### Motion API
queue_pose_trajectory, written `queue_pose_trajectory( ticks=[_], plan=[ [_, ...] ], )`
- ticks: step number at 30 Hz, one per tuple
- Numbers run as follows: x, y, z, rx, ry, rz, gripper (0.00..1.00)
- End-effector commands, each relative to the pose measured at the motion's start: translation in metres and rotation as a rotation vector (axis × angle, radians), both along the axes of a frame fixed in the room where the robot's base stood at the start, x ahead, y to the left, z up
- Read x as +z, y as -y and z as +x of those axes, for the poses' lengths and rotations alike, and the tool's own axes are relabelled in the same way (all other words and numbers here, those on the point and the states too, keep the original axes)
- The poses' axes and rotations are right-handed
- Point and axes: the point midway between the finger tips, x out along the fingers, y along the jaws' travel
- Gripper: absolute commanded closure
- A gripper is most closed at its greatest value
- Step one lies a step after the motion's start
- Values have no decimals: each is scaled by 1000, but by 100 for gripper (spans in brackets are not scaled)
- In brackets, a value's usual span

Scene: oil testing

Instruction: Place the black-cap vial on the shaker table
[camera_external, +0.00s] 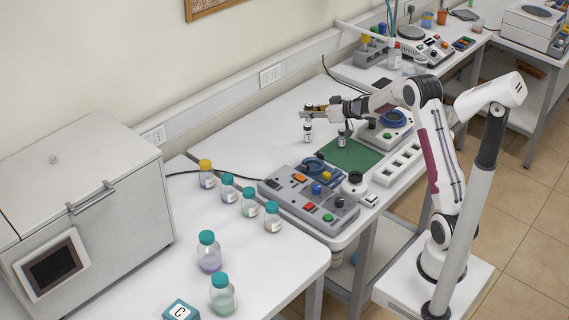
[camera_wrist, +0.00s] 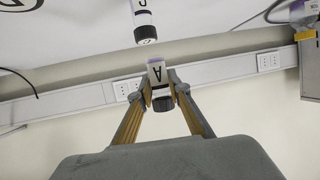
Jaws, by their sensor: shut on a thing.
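My gripper (camera_external: 310,112) is shut on a small black-cap vial labelled A (camera_wrist: 157,74), held upright with its cap toward the bottom of the wrist view. In the external view my gripper is above the white bench, left of the green mat. A second black-cap vial (camera_external: 307,131) shows just below the gripper; it also shows in the wrist view (camera_wrist: 144,22), partly cut off. A third small vial (camera_external: 341,136) is at the mat's back edge. I cannot tell which device is the shaker table.
A grey control box (camera_external: 312,198) with coloured buttons stands at the front of the bench. Several capped bottles (camera_external: 209,253) stand on the nearer table.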

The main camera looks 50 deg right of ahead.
Motion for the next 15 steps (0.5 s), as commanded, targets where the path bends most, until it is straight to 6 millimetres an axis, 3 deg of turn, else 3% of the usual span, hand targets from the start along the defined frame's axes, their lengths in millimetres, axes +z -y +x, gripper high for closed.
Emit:
queue_pose_trajectory(
  ticks=[3, 15],
  plan=[
    [1, -41, 11, 53, 1, 0, 100],
    [7, -165, 35, 178, 2, 0, 100]
  ],
)
